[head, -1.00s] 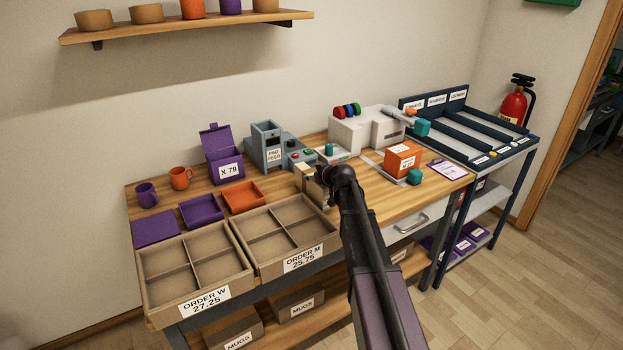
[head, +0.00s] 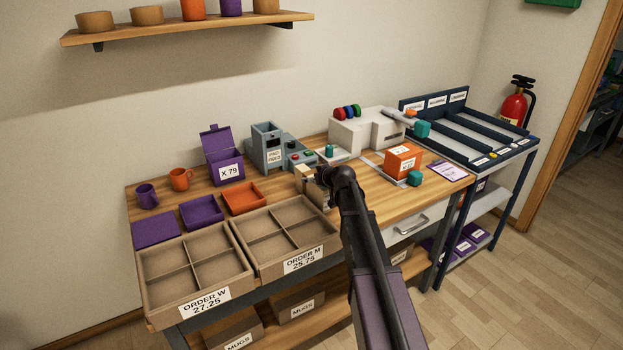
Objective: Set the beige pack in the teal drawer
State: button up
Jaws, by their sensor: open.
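A small beige block (head: 304,173), which looks like the beige pack, is at the table's middle, just left of my wrist. My gripper (head: 314,187) is open and right beside it, partly hidden behind my dark wrist. I cannot tell whether its fingers touch or surround the block. No clearly teal drawer shows. A teal knob (head: 329,151) stands on a small pale plate right of the grey pad feed machine (head: 267,150).
Two divided cardboard trays, Order W (head: 160,285) and Order M (head: 262,256), stand at the front left. Orange (head: 245,197) and purple (head: 203,211) trays lie behind them. A purple box (head: 222,165) and two mugs stand at the back left. A dark rack (head: 470,125) is at right.

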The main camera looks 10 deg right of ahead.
jog(key=p+v, duration=0.5)
jog(key=v, duration=0.7)
dwell(0.4)
jog(key=s+a+f+g, duration=0.2)
jog(key=s+a, duration=0.1)
jog(key=s, duration=0.1)
jog(key=s+a+f+g, duration=0.2)
jog(key=s+a, duration=0.1)
jog(key=s, duration=0.2)
jog(key=s+a+f+g, duration=0.2)
jog(key=s+a+f, duration=0.1)
jog(key=s, duration=0.1)
jog(key=shift+s+m, duration=0.15)
jog(key=shift+m, duration=0.15)
jog(key=s+f+m+g+h, duration=0.2)
jog(key=s+m+g+h, duration=0.1)
jog(key=s, duration=1.1)
jog(key=a+g+h, duration=0.1)
jog(key=g, duration=0.1)
jog(key=shift+f+g, duration=0.3)
jog(key=shift+f, duration=0.1)
